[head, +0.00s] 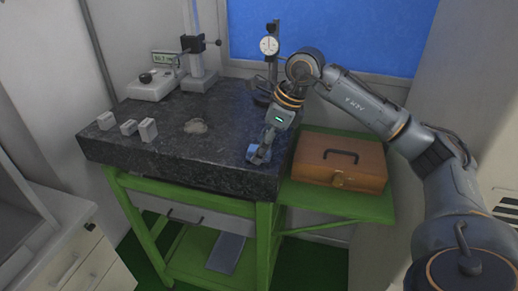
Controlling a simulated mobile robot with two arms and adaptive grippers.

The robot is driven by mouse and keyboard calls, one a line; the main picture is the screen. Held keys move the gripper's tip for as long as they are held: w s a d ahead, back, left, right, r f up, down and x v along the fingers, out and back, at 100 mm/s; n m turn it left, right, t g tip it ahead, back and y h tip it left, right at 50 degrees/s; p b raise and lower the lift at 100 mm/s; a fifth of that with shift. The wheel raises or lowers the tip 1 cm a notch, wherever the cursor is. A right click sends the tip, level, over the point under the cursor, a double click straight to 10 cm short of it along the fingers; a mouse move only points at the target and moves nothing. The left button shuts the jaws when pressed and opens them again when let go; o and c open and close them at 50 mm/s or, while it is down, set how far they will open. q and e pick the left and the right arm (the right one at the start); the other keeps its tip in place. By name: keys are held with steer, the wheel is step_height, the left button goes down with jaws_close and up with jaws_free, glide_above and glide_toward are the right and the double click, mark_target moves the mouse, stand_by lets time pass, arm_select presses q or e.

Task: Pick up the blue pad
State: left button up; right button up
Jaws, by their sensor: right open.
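The blue pad (252,154) lies near the front right corner of the dark granite surface plate (185,167). My right gripper (260,156) points down at the pad, with its fingers over and around it. The fingers hide part of the pad, and contact between them cannot be made out. The right gripper is open. My left gripper is not in the head view.
Several small grey blocks (148,130) stand at the plate's left. A dial gauge stand (269,46) is behind my right arm. A wooden case (341,172) sits on the green side shelf at right.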

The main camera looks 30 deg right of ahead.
steer(key=shift+a+f, duration=0.1)
steer(key=shift+f, duration=0.15)
steer(key=c, duration=1.1)
steer(key=shift+c, duration=0.2)
steer(key=shift+r, duration=0.15)
steer(key=shift+w+r+b, duration=0.1)
steer(key=shift+r+b, duration=0.4)
steer(key=shift+r, duration=0.15)
steer(key=s+a+r+b, duration=0.3)
steer(key=s+a+r, duration=0.3)
steer(key=s+r, duration=0.5)
steer(key=shift+s+r+b, duration=0.25)
steer(key=shift+s+b, duration=0.05)
steer(key=shift+s, duration=0.6)
